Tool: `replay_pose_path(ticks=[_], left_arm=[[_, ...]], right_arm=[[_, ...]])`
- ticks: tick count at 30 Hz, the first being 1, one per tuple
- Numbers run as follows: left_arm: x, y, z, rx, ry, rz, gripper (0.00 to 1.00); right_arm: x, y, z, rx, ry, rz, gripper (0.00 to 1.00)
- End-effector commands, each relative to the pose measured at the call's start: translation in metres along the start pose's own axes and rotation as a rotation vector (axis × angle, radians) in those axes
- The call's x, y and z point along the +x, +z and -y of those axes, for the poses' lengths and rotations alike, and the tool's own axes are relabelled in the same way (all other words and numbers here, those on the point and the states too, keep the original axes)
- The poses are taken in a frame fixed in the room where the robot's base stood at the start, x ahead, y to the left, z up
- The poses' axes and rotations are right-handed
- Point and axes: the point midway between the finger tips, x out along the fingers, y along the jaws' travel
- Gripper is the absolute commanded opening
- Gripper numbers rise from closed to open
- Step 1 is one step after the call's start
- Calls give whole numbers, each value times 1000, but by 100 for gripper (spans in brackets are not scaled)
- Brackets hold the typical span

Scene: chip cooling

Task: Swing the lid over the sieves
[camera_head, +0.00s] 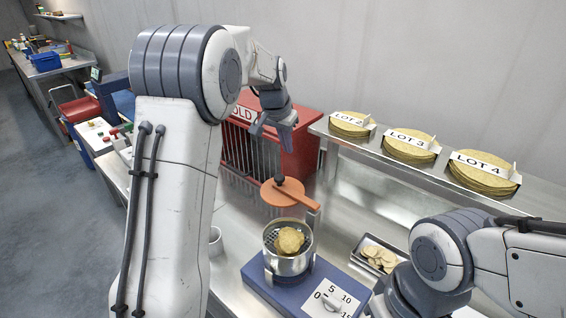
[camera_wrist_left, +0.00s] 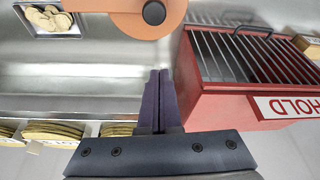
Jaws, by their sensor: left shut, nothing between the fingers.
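The orange round lid (camera_head: 276,197) has a flat arm reaching right and a black knob (camera_head: 279,181). It stands behind the metal sieve pot (camera_head: 287,265), and the chips (camera_head: 290,240) in the sieve show uncovered. In the left wrist view, the lid (camera_wrist_left: 125,22) with its black knob is at the top, apart from the fingers. My left gripper (camera_head: 289,148) is above and behind the lid, near the red box. Its dark fingers (camera_wrist_left: 158,85) are together and empty in the left wrist view. My right arm comes in at the lower right; its fingers are not visible.
A red HOLD box (camera_head: 300,150) with a barred front stands behind the lid, close to my left gripper. The pot sits on a blue base with a dial (camera_head: 330,300). A chip tray (camera_head: 372,241) lies to the right. A shelf (camera_head: 350,140) holds lot-labelled chip stacks.

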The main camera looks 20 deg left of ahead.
Motion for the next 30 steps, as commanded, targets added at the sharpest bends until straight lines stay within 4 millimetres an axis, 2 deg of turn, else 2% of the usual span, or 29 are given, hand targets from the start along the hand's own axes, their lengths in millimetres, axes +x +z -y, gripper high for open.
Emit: replay_pose_path(ticks=[6,8,12,18,30], left_arm=[[48,0,-1,0,3,7,0],[57,2,-1,-1,2,5,0],[50,21,0,-2,0,2,0],[48,37,0,0,0,1,0],[49,40,0,0,-1,0,0]], right_arm=[[-18,-1,1,1,0,0,38],[-22,-1,2,1,0,0,38],[-28,-2,2,1,0,0,38],[-32,-2,2,1,0,0,38],[-32,-2,2,0,0,0,38]])
